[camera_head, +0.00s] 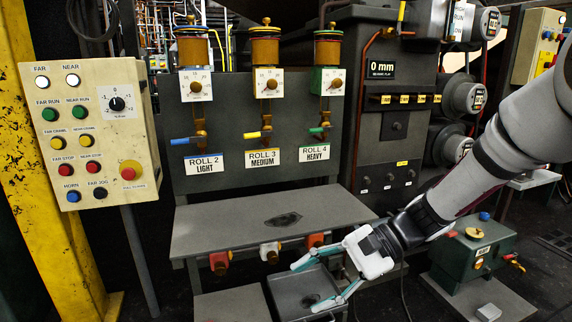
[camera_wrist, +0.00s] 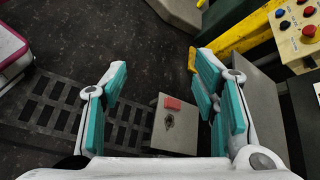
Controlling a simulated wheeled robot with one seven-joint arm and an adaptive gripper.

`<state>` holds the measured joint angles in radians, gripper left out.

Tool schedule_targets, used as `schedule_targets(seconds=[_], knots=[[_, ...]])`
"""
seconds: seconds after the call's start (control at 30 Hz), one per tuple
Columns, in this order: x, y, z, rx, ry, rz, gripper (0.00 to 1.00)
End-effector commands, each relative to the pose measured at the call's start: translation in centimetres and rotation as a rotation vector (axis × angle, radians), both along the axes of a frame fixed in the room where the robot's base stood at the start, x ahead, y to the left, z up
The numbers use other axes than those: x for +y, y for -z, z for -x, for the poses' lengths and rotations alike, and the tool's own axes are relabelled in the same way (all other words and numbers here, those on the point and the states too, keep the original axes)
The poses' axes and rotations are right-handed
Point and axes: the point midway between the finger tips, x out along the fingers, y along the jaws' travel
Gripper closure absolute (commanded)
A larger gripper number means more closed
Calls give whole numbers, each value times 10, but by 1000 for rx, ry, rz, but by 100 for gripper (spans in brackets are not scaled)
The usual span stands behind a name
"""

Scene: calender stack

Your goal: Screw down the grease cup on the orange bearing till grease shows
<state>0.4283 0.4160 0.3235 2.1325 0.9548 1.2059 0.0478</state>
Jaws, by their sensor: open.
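Under the front edge of the grey bench (camera_head: 330,205), three small blocks with brownish knobs hang in a row. The left block (camera_head: 219,259) is red-orange, the middle block (camera_head: 266,247) is white, and the right block (camera_head: 316,239) is orange. Which of the two orange-toned ones is the orange bearing I cannot tell for sure. The knobs look like grease cups; no grease can be made out. My gripper (camera_head: 304,287) is open and empty, below and in front of the right block. In the wrist view my gripper (camera_wrist: 162,78) shows teal pads spread wide apart, with no bearing between them.
A grey tray (camera_head: 292,284) lies below the bench, beside my gripper. A button panel (camera_head: 92,135) and yellow column (camera_head: 45,200) stand left. A green box (camera_head: 470,258) stands right. The wrist view shows a grey plate with a red patch (camera_wrist: 173,103) and a floor grating (camera_wrist: 50,112).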

Motion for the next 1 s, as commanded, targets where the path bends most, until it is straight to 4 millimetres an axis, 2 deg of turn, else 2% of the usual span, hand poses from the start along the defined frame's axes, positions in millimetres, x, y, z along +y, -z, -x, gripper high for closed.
schedule_targets(seconds=[0.03,0.27,0.6,0.8,1.0], knots=[[0,-10,16,-35,-50,52,46],[-14,-37,88,-157,-255,269,46],[-57,-65,186,-331,-491,576,46],[-89,-72,233,-425,-587,737,46],[-114,-72,263,-489,-641,845,46]])
